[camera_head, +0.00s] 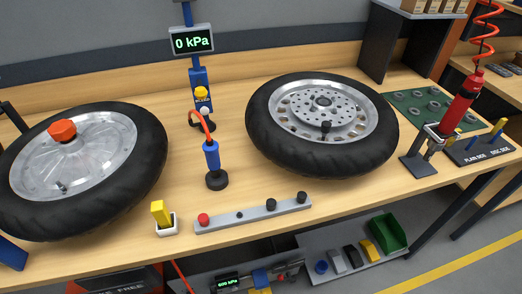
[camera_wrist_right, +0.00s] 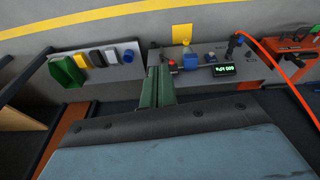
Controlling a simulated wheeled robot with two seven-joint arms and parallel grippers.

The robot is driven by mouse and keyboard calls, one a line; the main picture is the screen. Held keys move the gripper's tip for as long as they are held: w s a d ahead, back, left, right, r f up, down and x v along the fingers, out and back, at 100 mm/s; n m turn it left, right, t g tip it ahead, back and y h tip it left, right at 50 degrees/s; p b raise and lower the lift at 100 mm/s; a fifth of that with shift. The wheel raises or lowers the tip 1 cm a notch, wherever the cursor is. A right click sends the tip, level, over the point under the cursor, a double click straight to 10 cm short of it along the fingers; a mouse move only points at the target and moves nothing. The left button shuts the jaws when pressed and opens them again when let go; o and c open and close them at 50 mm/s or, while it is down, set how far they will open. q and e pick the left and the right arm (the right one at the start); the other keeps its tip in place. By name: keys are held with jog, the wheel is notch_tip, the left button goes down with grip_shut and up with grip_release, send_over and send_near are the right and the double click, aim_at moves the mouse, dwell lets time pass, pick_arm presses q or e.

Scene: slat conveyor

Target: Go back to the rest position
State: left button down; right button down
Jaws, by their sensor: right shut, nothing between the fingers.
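My right gripper (camera_wrist_right: 158,72) shows in the right wrist view as two dark green fingers. It is shut and empty, with its tips over the near edge of a grey lower shelf. Neither gripper shows in the head view, and my left gripper is in no frame.
A workbench (camera_head: 110,262) carries a left wheel (camera_head: 92,170) with an orange cap and a right wheel (camera_head: 322,124). Between them stand a 0 kPa display (camera_head: 191,40) and a blue tool (camera_head: 212,158).

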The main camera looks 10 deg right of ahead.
jog(key=s+d+f+g, duration=0.1)
jog(key=s+d+f, duration=0.2)
jog(key=s+f, duration=1.1)
jog(key=shift+s, duration=0.95)
